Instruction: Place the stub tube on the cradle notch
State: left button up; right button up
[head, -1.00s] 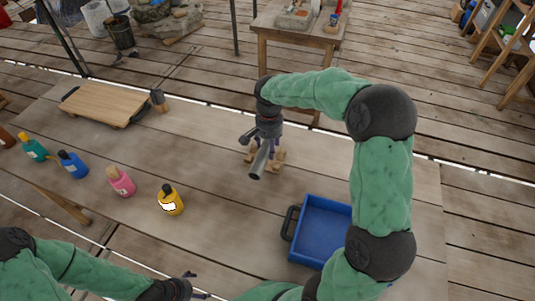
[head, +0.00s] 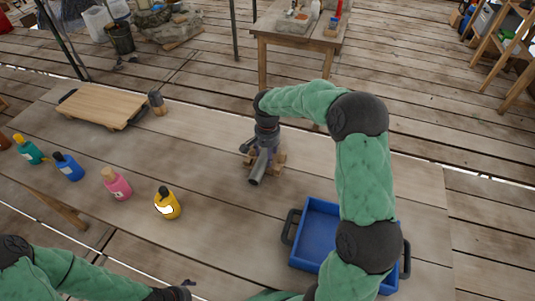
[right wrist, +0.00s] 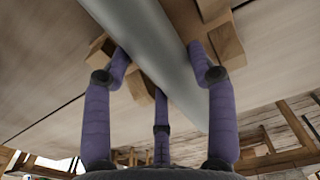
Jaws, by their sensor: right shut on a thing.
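The stub tube is a short grey cylinder (head: 257,172) that lies on a slant over the wooden cradle (head: 281,158) in the middle of the table. My right gripper (head: 265,150) comes down from above and is shut on the tube. In the right wrist view the tube (right wrist: 165,50) runs between the purple fingers, with the cradle's wooden blocks (right wrist: 228,42) close behind it. Whether the tube touches the notch I cannot tell.
A blue tray (head: 318,232) with dark handles stands right of the cradle, partly behind my right arm. Several bottles, with a yellow one (head: 167,204) nearest, line the left side. A wooden board (head: 103,105) lies at the back left. The table between is clear.

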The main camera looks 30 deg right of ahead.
jog(key=shift+f, duration=0.35)
jog(key=o, duration=1.6)
jog(key=shift+c, duration=0.2)
notch_tip(320, 180, up, 13)
jog(key=p, duration=0.4)
jog(key=shift+f, duration=0.15)
jog(key=shift+a, duration=0.1)
